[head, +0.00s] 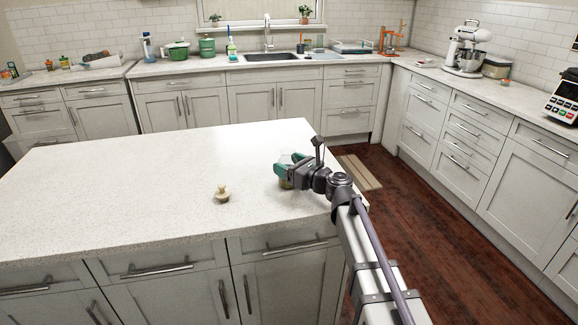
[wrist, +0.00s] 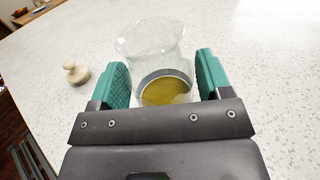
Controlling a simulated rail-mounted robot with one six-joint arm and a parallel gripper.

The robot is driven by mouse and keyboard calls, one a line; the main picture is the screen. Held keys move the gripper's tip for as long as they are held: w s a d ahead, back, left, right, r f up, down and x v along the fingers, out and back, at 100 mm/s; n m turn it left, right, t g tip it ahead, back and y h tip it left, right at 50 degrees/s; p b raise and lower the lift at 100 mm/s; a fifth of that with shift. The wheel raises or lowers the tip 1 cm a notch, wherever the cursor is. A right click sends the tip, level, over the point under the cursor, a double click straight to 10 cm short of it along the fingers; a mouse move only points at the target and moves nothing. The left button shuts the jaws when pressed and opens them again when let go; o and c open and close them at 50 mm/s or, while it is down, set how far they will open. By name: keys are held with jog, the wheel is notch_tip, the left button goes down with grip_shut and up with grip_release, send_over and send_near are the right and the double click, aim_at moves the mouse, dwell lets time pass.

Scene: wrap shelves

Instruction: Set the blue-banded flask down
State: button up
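The flask (wrist: 158,82) is clear, with a dark grey-blue band and yellow liquid low inside. In the wrist view it stands between the two green finger pads of my gripper (wrist: 164,84), which sit close against its sides. In the head view my gripper (head: 291,169) is low over the right part of the island. Only a small part of the flask (head: 285,184) shows below the fingers there. The frames do not clearly show whether its base touches the countertop.
The pale island top (head: 120,190) is mostly clear. A small beige knobbed object (head: 222,193) stands left of my gripper and also shows in the wrist view (wrist: 76,73). The island's right edge is close to my arm. Counters with a sink (head: 271,57) and a mixer (head: 466,50) lie beyond.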

jog(key=shift+o, duration=1.4)
jog(key=shift+r, duration=0.15)
jog(key=v, duration=1.2)
jog(key=s+f+n+g+h+p, duration=0.25)
jog(key=s+n+g+p, duration=0.35)
jog(key=n, duration=0.4)
jog(key=s+d+f+n+g+h+p, duration=0.1)
jog(key=s+d+n+g+h+p, duration=0.1)
jog(key=s+d+n+h, duration=0.3)
jog(key=s+d+f+n+g+h+p, duration=0.2)
jog(key=s+d+n+h, duration=0.4)
jog(key=s+n, duration=0.4)
jog(key=shift+s+d+f+n+g+p, duration=0.15)
jog(key=shift+d+f+n+g+p, duration=0.2)
jog(key=shift+d+g+p, duration=0.3)
